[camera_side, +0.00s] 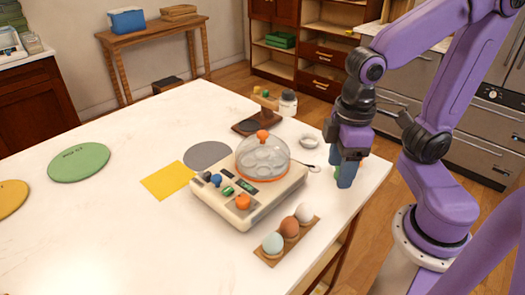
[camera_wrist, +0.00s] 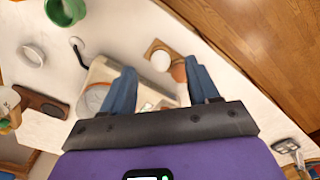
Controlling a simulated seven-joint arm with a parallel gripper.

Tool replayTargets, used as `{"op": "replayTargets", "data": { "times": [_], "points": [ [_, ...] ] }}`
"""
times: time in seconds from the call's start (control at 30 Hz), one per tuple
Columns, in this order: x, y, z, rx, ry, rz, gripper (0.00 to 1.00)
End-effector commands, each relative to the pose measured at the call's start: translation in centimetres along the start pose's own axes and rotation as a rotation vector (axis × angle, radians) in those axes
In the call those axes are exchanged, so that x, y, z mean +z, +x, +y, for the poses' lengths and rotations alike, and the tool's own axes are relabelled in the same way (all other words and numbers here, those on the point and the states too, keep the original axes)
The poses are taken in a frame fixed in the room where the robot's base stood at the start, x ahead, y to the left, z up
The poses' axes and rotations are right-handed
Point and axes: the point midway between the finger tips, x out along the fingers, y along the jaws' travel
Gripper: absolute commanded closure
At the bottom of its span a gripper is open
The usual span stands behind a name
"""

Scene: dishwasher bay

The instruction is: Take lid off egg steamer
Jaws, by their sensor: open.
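The egg steamer (camera_side: 225,207) is a cream box with knobs on its front, standing on the white table. Its clear dome lid (camera_side: 263,158) with an orange top knob (camera_side: 262,135) sits on the steamer. My gripper (camera_side: 346,183) is to the right of the lid, apart from it, near the table's right edge. In the wrist view my gripper (camera_wrist: 160,68) has its two blue fingers spread, with nothing held between them. Part of the steamer (camera_wrist: 103,72) shows there beside and behind the left finger, which hides much of it.
An egg holder (camera_side: 268,254) with three eggs stands in front of the steamer. A spoon (camera_side: 306,165), small white dish (camera_side: 310,141), jar (camera_side: 288,103) and wooden stand (camera_side: 257,119) are behind it. A green cup (camera_wrist: 65,10) is near my gripper.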

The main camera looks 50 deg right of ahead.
Motion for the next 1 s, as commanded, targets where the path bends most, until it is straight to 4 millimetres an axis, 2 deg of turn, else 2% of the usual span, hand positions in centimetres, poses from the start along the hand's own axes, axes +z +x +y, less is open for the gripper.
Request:
{"op": "replayTargets", "data": {
  "times": [0.03,0.2,0.5,0.8,1.0],
  "points": [
    [-1.4,-0.7,0.6,0.005,0.092,0.001,0.40],
    [-5.2,-2.9,2.6,0.025,0.405,0.000,0.40],
    [-10.7,-6.8,6.5,0.062,0.961,0.005,0.40],
    [-14.4,-10.8,10.7,0.103,1.527,0.020,0.40],
    [-15.6,-13.2,13.1,0.132,1.885,0.034,0.40]
  ]
}}
